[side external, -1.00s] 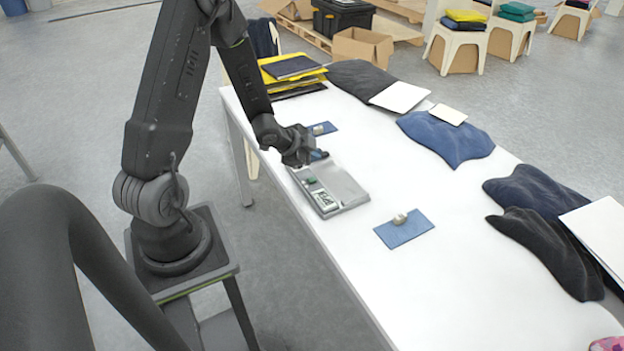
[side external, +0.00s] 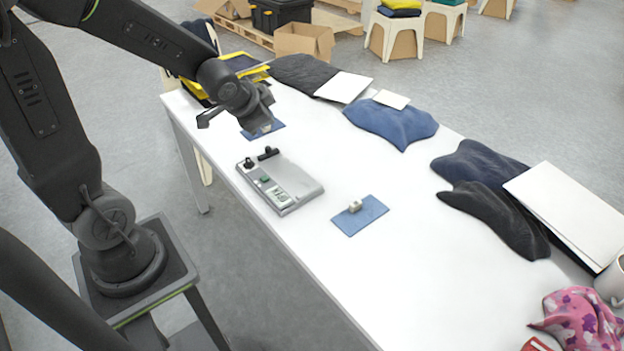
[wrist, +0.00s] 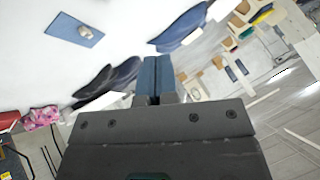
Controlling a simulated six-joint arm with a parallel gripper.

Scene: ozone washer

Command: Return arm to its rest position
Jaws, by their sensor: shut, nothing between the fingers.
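My gripper (side external: 262,118) is at the end of my raised arm, above the far left part of the white table. In the wrist view its two fingers (wrist: 156,78) are together with nothing between them. The grey device (side external: 290,186) lies flat on the table, with a black knob, a black handle and a green part on top. My gripper is apart from it, beyond it and to its left in the side view.
A blue mat (side external: 346,226) with a small pale block (side external: 354,206) lies right of the device. Another blue mat (side external: 275,131) lies partly behind my gripper. Dark and blue cloths (side external: 392,124) line the table's far side. A pink cloth (side external: 580,318) and mug are at right.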

